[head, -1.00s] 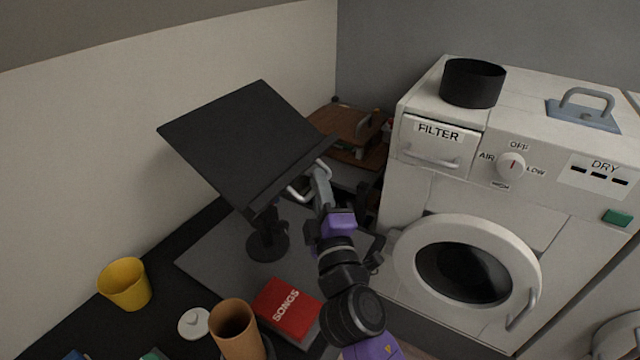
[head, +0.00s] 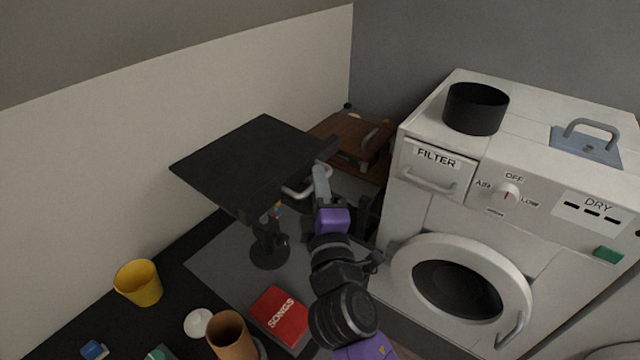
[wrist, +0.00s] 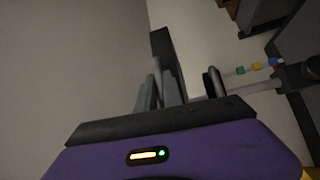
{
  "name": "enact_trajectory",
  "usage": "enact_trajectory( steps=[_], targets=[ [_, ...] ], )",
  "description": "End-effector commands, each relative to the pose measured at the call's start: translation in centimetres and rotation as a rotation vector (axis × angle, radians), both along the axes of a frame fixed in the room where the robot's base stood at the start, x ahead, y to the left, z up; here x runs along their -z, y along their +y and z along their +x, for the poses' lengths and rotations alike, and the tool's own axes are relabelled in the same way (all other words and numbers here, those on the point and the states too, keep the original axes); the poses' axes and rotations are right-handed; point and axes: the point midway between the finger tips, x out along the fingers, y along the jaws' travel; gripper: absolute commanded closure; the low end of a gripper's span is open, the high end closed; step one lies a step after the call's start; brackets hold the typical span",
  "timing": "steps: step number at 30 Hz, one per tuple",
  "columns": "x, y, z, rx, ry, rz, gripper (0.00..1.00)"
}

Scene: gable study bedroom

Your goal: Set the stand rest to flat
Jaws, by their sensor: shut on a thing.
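The stand rest (head: 245,165) is a black slab on a short black stand (head: 268,243). It looks close to level, with a slight tilt. A pale bar handle (head: 298,194) sticks out from its right edge. My gripper (head: 320,175) is at that handle and shut on it; the exact contact is hard to see. In the wrist view the grey fingers (wrist: 160,88) are close together, with the dark slab edge beyond them. Coloured marks (wrist: 256,67) on a pale rod show to the right in that view.
A red SONGS book (head: 279,316), a brown cup (head: 229,335), a white lid (head: 198,322) and a yellow cup (head: 138,283) are near the stand. A white dryer (head: 440,215) stands on the right. A wooden box (head: 350,138) is behind the gripper.

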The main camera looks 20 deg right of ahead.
Motion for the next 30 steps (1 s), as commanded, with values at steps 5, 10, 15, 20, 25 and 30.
enact_trajectory(
  steps=[5, 10, 15, 20, 25, 30],
  targets=[
    [-1.6, 0.1, 0.1, -0.001, -0.007, -0.002, 1.00],
    [-2.0, 0.2, 0.2, -0.001, -0.007, -0.003, 1.00],
    [-2.1, 0.2, 0.2, -0.001, -0.009, -0.003, 1.00],
    [-2.2, 0.2, 0.2, -0.001, -0.011, -0.003, 1.00],
    [-2.2, 0.2, 0.2, -0.001, -0.011, -0.002, 0.72],
    [-2.0, 0.2, 0.2, -0.001, -0.006, -0.002, 0.67]
  ],
)
